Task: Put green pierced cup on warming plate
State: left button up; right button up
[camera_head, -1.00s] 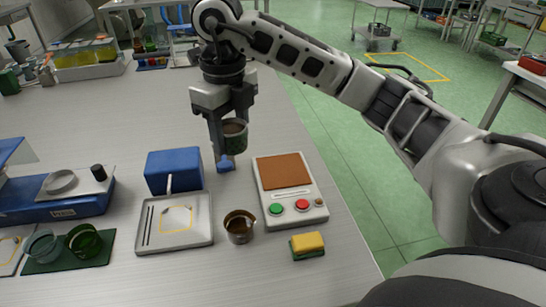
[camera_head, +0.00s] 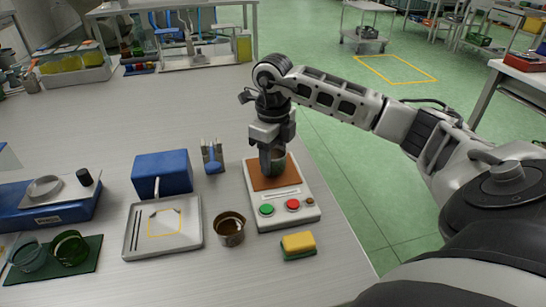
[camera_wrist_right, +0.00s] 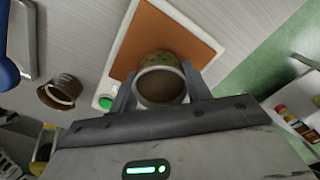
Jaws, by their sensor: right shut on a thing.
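The warming plate (camera_head: 259,181) is a light box with a brown-orange top pad and green and red buttons at its front. My right gripper (camera_head: 273,163) is shut on the green pierced cup (camera_head: 278,160) at the plate's pad. In the right wrist view the cup (camera_wrist_right: 162,82) sits between the two fingers (camera_wrist_right: 160,92), its round opening toward the camera, over the pad (camera_wrist_right: 150,38). I cannot tell whether its base touches the pad. The gripper hides part of the cup in the head view. My left gripper is not in view.
A brown metal cup (camera_head: 229,229) and a yellow-green sponge (camera_head: 298,245) stand near the plate's front left and front. A white tray (camera_head: 190,240), a blue box (camera_head: 162,173) and a blue-handled brush (camera_head: 213,157) are to the left. The table's right edge is close beside the plate.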

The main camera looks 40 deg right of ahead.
jog(key=shift+f, duration=0.25)
jog(key=shift+f, duration=0.1)
jog(key=o, duration=1)
jog(key=shift+o, duration=0.2)
notch_tip(320, 180, up, 12)
jog(key=shift+p, duration=0.45)
